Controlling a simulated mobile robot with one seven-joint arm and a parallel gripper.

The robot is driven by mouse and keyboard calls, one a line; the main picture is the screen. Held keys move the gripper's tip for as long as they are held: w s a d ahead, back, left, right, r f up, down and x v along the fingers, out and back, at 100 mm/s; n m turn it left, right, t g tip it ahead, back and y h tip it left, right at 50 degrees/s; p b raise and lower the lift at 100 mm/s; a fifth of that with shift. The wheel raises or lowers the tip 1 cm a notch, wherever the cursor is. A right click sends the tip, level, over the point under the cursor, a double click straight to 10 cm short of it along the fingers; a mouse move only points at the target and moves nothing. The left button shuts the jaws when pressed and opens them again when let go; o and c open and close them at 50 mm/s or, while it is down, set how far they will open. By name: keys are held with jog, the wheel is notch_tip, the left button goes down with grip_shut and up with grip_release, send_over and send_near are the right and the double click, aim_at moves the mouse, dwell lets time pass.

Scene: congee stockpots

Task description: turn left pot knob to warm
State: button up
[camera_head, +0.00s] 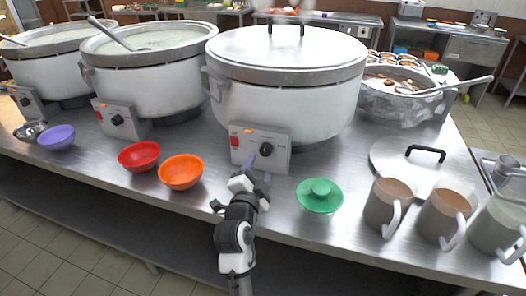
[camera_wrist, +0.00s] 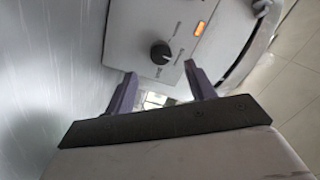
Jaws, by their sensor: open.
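Three large white stockpots stand in a row on the steel counter. The left pot (camera_head: 50,80) is open, with a ladle in it; its control box (camera_head: 27,103) shows at the far left, its knob too small to read. The middle pot (camera_head: 150,85) is open, with its own knob (camera_head: 117,120). The right pot (camera_head: 285,100) is lidded; its control box has a red switch and a black knob (camera_head: 266,149). My gripper (camera_head: 258,172) is open and empty in front of the right pot's knob. In the wrist view, a black knob (camera_wrist: 160,52) sits just beyond my fingertips (camera_wrist: 160,73), apart from them.
Purple (camera_head: 57,137), red (camera_head: 139,155) and orange (camera_head: 181,171) bowls stand along the front edge left of my arm. Several mugs and a flat lid (camera_head: 385,155) lie farther right.

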aim_at(264, 153)
jog(key=p+x, duration=0.1)
jog(key=x, duration=0.5)
jog(key=shift+w+d, duration=0.1)
jog(key=shift+w, duration=0.2)
jog(key=c, duration=1)
